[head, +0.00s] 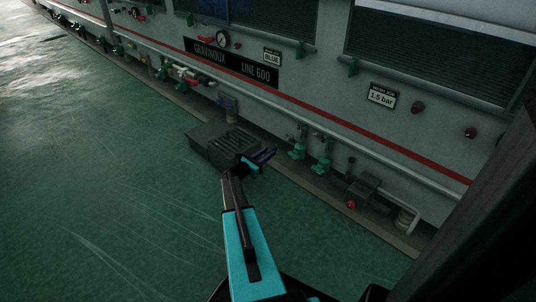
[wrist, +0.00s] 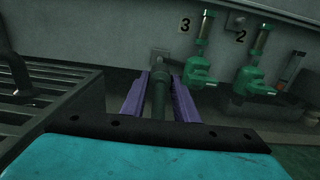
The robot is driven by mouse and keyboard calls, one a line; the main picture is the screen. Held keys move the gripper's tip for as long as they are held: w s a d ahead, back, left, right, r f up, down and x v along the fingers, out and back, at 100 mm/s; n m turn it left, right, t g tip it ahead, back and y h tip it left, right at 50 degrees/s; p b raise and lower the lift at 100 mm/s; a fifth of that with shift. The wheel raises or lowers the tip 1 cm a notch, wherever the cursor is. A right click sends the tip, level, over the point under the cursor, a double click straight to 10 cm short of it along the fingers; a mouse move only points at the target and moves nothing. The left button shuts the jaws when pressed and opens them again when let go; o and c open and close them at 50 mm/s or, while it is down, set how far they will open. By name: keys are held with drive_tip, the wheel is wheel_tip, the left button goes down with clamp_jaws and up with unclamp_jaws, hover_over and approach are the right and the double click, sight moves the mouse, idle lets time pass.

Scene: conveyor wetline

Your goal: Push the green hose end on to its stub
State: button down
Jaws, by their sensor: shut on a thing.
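My gripper (wrist: 159,80) has two purple fingers, one on each side of the dark green hose end (wrist: 158,95), and is shut on it. The hose end points away from me toward a small grey plate (wrist: 159,58) low on the machine wall. The stub is not clearly visible; the hose end covers that spot, and I cannot tell whether the two touch. In the head view my gripper (head: 263,157) is low beside the machine, just right of a dark grate box, and the hose end cannot be made out there.
Green valves marked 3 (wrist: 199,70) and 2 (wrist: 256,75) stand right of my gripper. A dark slatted box (head: 216,142) lies close on the left. A dark block with a red knob (head: 351,204) is farther right. The green floor (head: 120,190) at left is clear.

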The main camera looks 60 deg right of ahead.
sight(276, 145)
drive_tip(key=shift+d, duration=0.2)
drive_tip(key=shift+p+x, duration=0.95)
drive_tip(key=shift+x, duration=1)
drive_tip(key=shift+b+x, duration=0.5)
drive_tip(key=shift+x, duration=0.55)
drive_tip(key=shift+b+x, duration=1.15)
drive_tip(key=shift+x, duration=0.45)
idle(0.4)
drive_tip(key=c, duration=1.3)
unclamp_jaws()
drive_tip(key=shift+a, duration=0.1)
drive_tip(key=p+v, duration=0.4)
drive_tip(key=v, duration=0.8)
drive_tip(key=shift+r+p, duration=0.1)
drive_tip(key=shift+p, duration=0.2)
drive_tip(key=shift+v, duration=0.8)
